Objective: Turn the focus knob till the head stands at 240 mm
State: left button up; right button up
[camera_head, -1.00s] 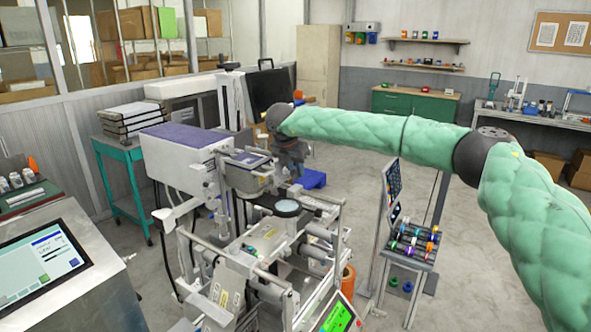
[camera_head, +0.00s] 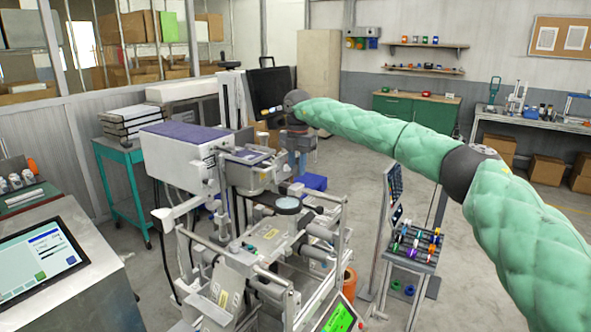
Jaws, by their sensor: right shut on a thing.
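The machine's grey head (camera_head: 250,174) sits in front of a box-shaped housing with a purple top (camera_head: 185,133). A round glass lens (camera_head: 288,205) is below the head at its right. My right gripper (camera_head: 296,162) points down at the right side of the head. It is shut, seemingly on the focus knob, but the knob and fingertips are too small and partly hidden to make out. No millimetre reading of the head is legible. My left gripper is out of view.
A tilted green screen (camera_head: 340,318) is at the front of the machine, its text too small to read. A touch panel (camera_head: 38,257) is at lower left. A stand with several coloured reels (camera_head: 415,245) is on the right. Open floor lies beyond it.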

jog(key=shift+d+f+g+y, duration=0.3)
jog(key=shift+f+g, duration=0.1)
jog(key=shift+g, duration=0.1)
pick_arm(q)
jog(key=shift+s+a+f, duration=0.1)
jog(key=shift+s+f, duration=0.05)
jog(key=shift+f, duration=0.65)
pick_arm(e)
jog(key=shift+w+f+g+y, duration=0.1)
jog(key=shift+f+g+y, duration=0.15)
jog(key=shift+g, duration=0.25)
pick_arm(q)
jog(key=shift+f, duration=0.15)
pick_arm(e)
jog(key=o, duration=0.8)
jog(key=shift+d+r, duration=0.1)
jog(key=shift+d, duration=0.05)
jog(key=shift+d+r, duration=0.15)
jog(key=shift+d, duration=0.1)
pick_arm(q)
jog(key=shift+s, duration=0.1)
pick_arm(e)
jog(key=shift+a, duration=0.1)
jog(key=shift+a+r, duration=0.15)
jog(key=shift+a, duration=0.05)
jog(key=shift+r, duration=0.1)
